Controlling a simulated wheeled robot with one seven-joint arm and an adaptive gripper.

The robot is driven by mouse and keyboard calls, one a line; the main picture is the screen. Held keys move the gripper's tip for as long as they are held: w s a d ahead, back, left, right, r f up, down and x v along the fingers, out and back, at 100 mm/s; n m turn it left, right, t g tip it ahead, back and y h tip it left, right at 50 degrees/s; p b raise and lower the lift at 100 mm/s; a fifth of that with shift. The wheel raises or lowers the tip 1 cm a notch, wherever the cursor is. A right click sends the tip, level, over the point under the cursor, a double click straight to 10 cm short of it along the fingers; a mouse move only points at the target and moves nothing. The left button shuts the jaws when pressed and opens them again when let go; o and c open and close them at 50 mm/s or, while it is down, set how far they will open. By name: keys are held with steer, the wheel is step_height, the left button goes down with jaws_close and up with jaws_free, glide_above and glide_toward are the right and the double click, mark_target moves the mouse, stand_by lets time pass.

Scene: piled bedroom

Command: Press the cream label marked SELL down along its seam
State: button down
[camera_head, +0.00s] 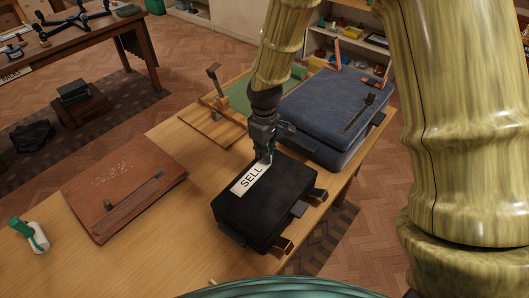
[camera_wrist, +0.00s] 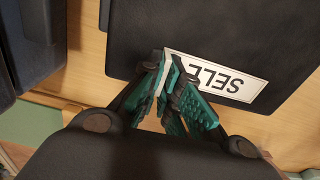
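The cream label (camera_head: 250,179) marked SELL lies on top of the black case (camera_head: 290,184), near its left edge. Its far end bends up at my gripper (camera_head: 265,155). In the wrist view the label (camera_wrist: 232,86) lies flat over most of its length, the lettering upside down. My teal-padded fingers (camera_wrist: 166,72) are close together at its left end, with a pale strip of it standing between them. They appear shut on that strip. The fingers partly cover this end, so the exact contact is hidden.
A blue case (camera_head: 325,110) stands just behind the black case on the wooden table (camera_head: 150,245). A wooden frame with a green board (camera_head: 235,98) is at the back.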

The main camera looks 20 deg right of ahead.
steer(key=c, duration=1.6)
jaws_free()
steer(key=shift+o, duration=0.2)
step_height(320, 180, up, 12)
